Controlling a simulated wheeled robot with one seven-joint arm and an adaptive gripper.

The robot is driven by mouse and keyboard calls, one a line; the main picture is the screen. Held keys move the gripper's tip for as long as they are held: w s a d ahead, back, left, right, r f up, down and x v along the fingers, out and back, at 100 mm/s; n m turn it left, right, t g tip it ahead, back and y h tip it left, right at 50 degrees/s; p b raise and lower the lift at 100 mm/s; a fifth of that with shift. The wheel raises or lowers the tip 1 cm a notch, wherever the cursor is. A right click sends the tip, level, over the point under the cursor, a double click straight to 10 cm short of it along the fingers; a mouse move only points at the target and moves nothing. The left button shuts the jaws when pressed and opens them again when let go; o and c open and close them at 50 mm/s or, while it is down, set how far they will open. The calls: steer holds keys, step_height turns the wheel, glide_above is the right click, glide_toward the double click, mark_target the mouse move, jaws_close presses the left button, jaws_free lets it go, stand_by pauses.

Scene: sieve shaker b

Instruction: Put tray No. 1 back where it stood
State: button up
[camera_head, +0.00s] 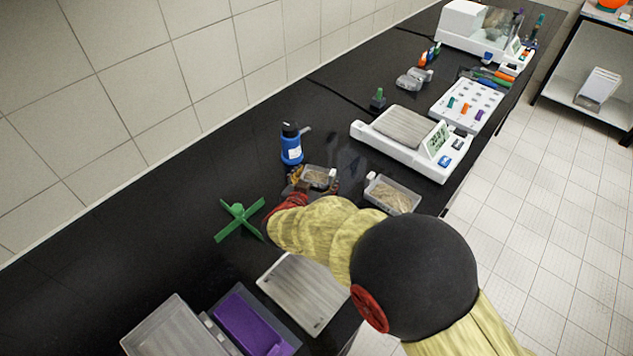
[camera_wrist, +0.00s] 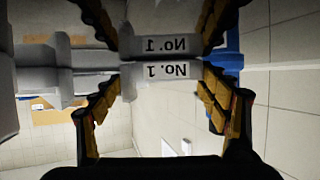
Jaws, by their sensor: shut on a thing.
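Tray No. 1 (camera_head: 318,177) is a small clear tray with brownish contents, just in front of the blue bottle. A second clear tray (camera_head: 393,194) with tan contents stands to the right of my gripper.
The blue bottle (camera_head: 291,146) stands close behind the held tray. A green cross-shaped piece (camera_head: 239,221) lies to the left. A white balance (camera_head: 413,142) and a white panel (camera_head: 467,104) stand farther right. A grey plate (camera_head: 304,291) and a purple box (camera_head: 247,325) lie nearer.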

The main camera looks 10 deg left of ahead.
steer(key=shift+f, duration=0.1)
steer(key=o, duration=0.8)
steer(key=shift+r, duration=0.2)
steer(key=p+v, duration=0.4)
steer(key=v, duration=0.8)
steer(key=shift+f, duration=0.15)
